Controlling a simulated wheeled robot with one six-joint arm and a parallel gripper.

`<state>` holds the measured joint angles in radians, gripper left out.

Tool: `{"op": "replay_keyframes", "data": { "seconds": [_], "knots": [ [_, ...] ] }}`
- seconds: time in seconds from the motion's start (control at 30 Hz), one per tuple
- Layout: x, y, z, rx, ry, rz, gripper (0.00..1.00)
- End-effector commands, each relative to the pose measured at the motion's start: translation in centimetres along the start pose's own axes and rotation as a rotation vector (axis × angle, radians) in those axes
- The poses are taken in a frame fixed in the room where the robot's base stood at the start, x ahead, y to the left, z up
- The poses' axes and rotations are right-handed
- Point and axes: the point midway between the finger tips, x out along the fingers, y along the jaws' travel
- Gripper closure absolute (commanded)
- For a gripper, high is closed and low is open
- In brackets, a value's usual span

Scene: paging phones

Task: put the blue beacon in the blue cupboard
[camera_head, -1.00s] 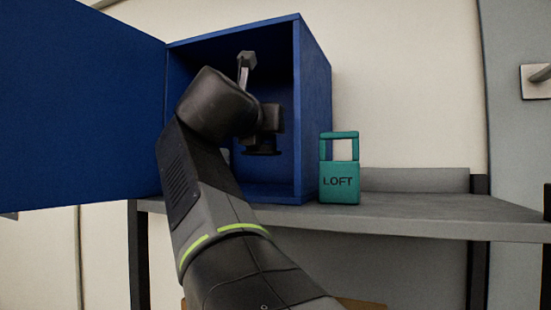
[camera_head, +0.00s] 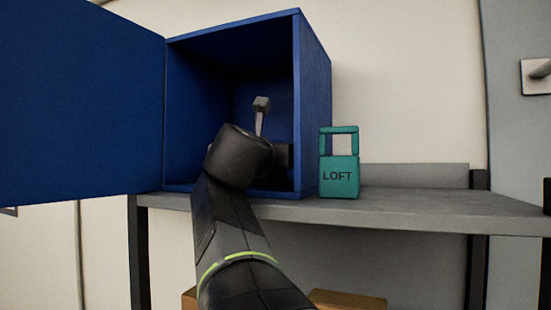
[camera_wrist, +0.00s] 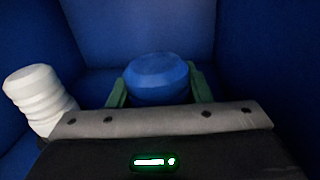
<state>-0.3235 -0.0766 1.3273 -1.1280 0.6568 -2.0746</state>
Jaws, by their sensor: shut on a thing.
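The blue cupboard (camera_head: 313,110) stands on the grey shelf with its door (camera_head: 75,105) swung open to the left. In the wrist view the blue beacon (camera_wrist: 157,76) sits between the green fingers of my gripper (camera_wrist: 160,88), which is shut on it. The beacon is inside the cupboard, near its blue inner walls. Its lower part is hidden by the gripper body, so I cannot tell whether it touches the floor. In the head view my arm hides the fingers and the beacon.
A white ribbed object (camera_wrist: 40,97) stands left of the gripper inside the cupboard. A teal block with a handle marked LOFT (camera_head: 339,175) stands just right of the cupboard on the grey shelf (camera_head: 420,205). The shelf is clear further right.

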Motion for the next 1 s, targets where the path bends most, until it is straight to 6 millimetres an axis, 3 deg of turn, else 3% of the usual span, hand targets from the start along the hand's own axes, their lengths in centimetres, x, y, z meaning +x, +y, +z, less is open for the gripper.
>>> {"op": "replay_keyframes", "data": {
  "seconds": [0.27,0.3,0.4,0.77,1.0],
  "knots": [
    [0.0,0.0,-0.3,0.0,-0.001,0.0,0.92],
    [0.0,0.0,-0.3,0.0,0.001,0.0,0.51],
    [0.0,0.0,-0.3,0.0,0.001,0.0,0.33],
    [0.0,0.0,0.3,0.0,0.001,0.0,0.33],
    [-3.8,0.1,-0.1,0.002,0.0,0.005,0.33]
  ]
}}
